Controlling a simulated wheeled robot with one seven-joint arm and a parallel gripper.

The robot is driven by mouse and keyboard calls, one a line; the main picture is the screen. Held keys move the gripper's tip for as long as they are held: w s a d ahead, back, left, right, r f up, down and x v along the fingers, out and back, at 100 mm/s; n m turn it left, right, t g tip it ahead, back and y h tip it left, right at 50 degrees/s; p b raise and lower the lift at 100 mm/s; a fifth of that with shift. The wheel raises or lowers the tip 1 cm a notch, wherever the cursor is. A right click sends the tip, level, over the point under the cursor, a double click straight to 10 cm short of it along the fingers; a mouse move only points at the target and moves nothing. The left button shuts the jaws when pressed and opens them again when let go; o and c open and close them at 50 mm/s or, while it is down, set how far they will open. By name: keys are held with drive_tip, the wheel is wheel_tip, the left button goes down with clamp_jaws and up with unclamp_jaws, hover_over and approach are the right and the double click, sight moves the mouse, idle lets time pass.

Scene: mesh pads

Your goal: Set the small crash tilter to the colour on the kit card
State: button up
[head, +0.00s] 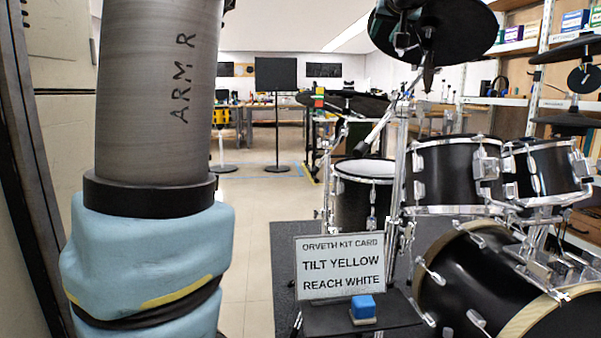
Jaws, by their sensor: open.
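The kit card (339,266) stands at the lower middle and reads "ORVETH KIT CARD, TILT YELLOW, REACH WHITE". A small block with green, red and yellow parts (319,98) shows by a dark cymbal (362,104) on a chrome stand, left of the drums. It may be the small crash tilter; it is too small to tell its setting. A larger dark cymbal (465,32) hangs at the upper right. My arm, marked "ARM R", fills the left side, but my gripper is out of view.
A blue block (362,307) sits on a small black stand top (398,312) by the card. Black drums (450,170) and a bass drum (490,290) fill the right. A black music stand (276,75) is farther back. Pale floor (258,235) is clear left of the dark mat.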

drive_tip(key=a+f+g+y, duration=0.1)
drive_tip(key=a+f+g, duration=0.15)
drive_tip(key=f, duration=0.55)
drive_tip(key=a+f+g, duration=0.1)
drive_tip(key=a+f, duration=0.3)
drive_tip(key=f, duration=0.4)
drive_tip(key=s+a+f+g, duration=0.2)
drive_tip(key=s+a+f, duration=0.1)
drive_tip(key=f, duration=0.4)
drive_tip(key=s+a+f+g, duration=0.2)
drive_tip(key=s+a+f, duration=0.1)
drive_tip(key=a+f, duration=0.2)
drive_tip(key=s+a+f+g, duration=0.2)
drive_tip(key=a+f, duration=0.3)
drive_tip(key=f, duration=0.5)
drive_tip(key=shift+s+g+y, duration=0.3)
drive_tip(key=shift+s+g, duration=0.05)
drive_tip(key=shift+s, duration=0.2)
drive_tip(key=s+a+f+n+g+h+p, duration=0.1)
drive_tip(key=s+a+f+g, duration=0.15)
drive_tip(key=s+f, duration=0.3)
drive_tip(key=s+a+f+g, duration=0.1)
drive_tip(key=s+a+f, duration=0.25)
drive_tip(key=s, duration=0.35)
wheel_tip(320, 180, up, 33)
drive_tip(key=p, duration=3.3)
drive_tip(key=shift+f, duration=0.15)
drive_tip(key=shift+d, duration=0.1)
